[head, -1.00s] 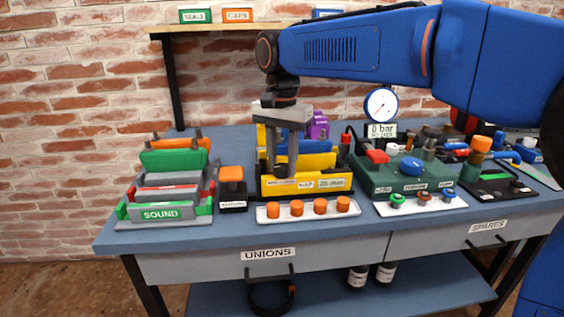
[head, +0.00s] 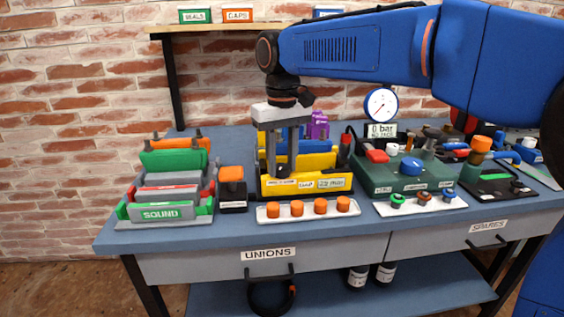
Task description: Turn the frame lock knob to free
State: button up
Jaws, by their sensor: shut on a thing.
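My gripper (head: 281,172) points straight down at the front left of the yellow frame (head: 322,160), with both fingers showing side by side. It is shut on a small dark part there, which I take to be the frame lock knob. The fingers hide most of this knob, and its pointer or marking cannot be read. The yellow frame stands in a dark base with small labels along its front. A blue part shows behind the fingers.
An orange-topped block (head: 231,187) stands just left of the frame. A white strip with several orange caps (head: 320,208) lies in front. A green gauge unit (head: 405,176) stands close on the right.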

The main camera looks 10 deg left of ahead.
aim_at(282, 166)
jog(key=n, duration=0.5)
dwell(0.6)
jog(key=o, duration=1)
jog(key=shift+o, duration=0.2)
notch_tip(282, 166, up, 17)
jog(key=shift+r, duration=0.2)
